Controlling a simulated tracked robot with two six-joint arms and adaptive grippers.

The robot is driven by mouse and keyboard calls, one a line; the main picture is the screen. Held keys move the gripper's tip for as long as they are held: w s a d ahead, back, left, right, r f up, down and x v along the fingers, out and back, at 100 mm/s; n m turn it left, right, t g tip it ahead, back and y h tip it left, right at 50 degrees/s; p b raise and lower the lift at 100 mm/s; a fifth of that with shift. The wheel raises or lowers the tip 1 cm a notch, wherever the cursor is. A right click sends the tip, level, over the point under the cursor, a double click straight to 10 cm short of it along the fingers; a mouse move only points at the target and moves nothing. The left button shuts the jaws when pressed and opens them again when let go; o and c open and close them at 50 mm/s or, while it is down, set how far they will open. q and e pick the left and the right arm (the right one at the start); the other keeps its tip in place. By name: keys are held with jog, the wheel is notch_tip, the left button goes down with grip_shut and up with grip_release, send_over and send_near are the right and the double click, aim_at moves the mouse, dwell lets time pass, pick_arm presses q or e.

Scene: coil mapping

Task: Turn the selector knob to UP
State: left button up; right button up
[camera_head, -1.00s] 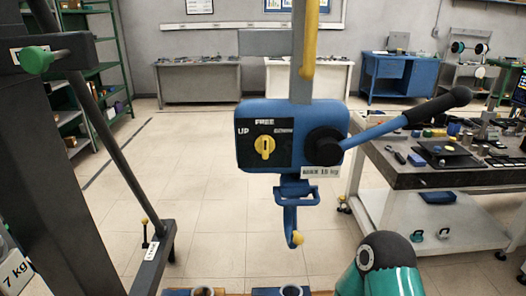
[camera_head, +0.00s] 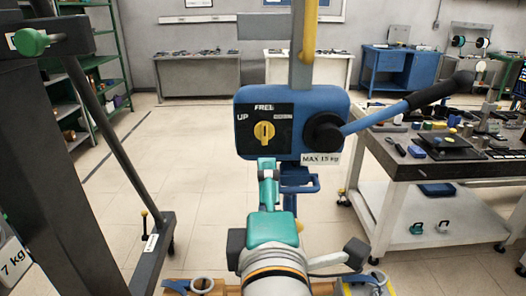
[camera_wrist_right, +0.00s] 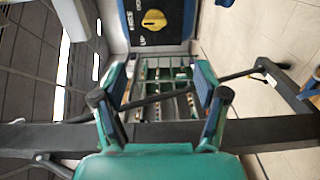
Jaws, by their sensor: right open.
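The blue hoist box (camera_head: 340,104) hangs in front of me with a black selector panel marked UP, FREE and a third, hard-to-read label. The yellow selector knob (camera_head: 264,132) sits on this panel, its raised grip upright toward FREE. My right gripper (camera_head: 267,166) is just below the panel in the head view, apart from the knob as far as I can tell. In the right wrist view the knob (camera_wrist_right: 154,20) is at the top centre, beyond the spread, empty fingers of my right gripper (camera_wrist_right: 160,84). My left gripper is not in view.
A blue lever with a black grip (camera_head: 440,91) sticks out right of the box. The hook below the box is mostly hidden by my arm. A dark frame (camera_head: 75,180) stands at left, a cluttered workbench (camera_head: 445,165) at right. The floor between is clear.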

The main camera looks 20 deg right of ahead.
aim_at(263, 137)
jog(key=p+x, duration=0.1)
jog(key=x, duration=0.4)
jog(key=p+x, duration=0.2)
jog(key=x, duration=0.4)
jog(key=p+x, duration=0.1)
jog(key=x, duration=0.4)
jog(key=shift+w+d+r, duration=0.1)
jog(key=shift+w+r, duration=0.2)
jog(key=shift+c, duration=0.2)
jog(key=c, duration=1.1)
